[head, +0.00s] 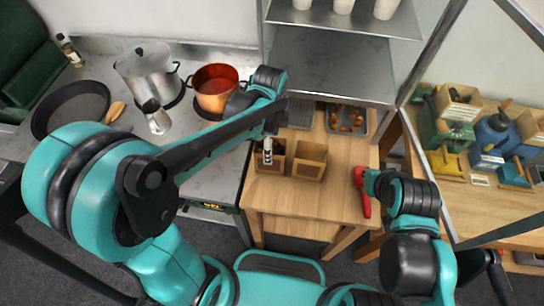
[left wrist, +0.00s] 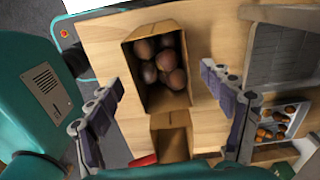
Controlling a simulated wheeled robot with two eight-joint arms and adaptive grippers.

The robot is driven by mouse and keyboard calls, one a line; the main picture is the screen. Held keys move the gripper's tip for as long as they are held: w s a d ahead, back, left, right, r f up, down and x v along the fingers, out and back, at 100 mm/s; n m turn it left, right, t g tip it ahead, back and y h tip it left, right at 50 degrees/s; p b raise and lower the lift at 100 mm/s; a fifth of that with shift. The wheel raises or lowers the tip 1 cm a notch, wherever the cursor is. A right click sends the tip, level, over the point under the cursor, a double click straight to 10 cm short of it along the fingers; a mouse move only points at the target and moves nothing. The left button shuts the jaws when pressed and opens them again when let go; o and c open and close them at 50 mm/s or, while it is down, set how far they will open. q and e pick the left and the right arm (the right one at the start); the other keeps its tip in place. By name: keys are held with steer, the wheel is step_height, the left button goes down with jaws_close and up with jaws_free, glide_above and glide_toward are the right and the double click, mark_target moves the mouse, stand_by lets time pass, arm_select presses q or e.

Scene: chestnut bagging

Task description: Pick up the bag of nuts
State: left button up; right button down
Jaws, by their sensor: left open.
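The bag of nuts (left wrist: 129,76) is an open brown paper bag with several dark round nuts inside. In the head view the bag (head: 277,169) stands on the wooden table, partly covered by my left gripper. My left gripper (left wrist: 168,112) is open above the bags, its fingers wide apart, with nothing held between them. A second bag (head: 310,168), open and apparently empty, stands to the right; it also shows in the left wrist view (left wrist: 172,144). My right gripper (head: 371,182) is beside a red tool (head: 363,194) at the table's right edge; its fingers are unclear.
A tray of chestnuts (head: 367,124) and a dark grill plate (head: 301,116) sit at the back of the table. Left, a counter holds an orange pot (head: 214,88), a steel pot (head: 146,70) and a pan (head: 70,108). The table's front (head: 305,204) is clear. A shelf stands behind.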

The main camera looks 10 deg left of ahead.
arm_select(q)
step_height(320, 180, down, 4)
steer(key=shift+r+b, duration=0.1)
steer(key=shift+b, duration=0.8)
step_height(320, 180, down, 5)
steer(key=shift+w+f+b, duration=0.1)
steer(key=shift+f+b, duration=0.05)
steer(key=shift+b, duration=1)
steer(key=shift+c, duration=0.9)
steer(key=c, duration=1.2)
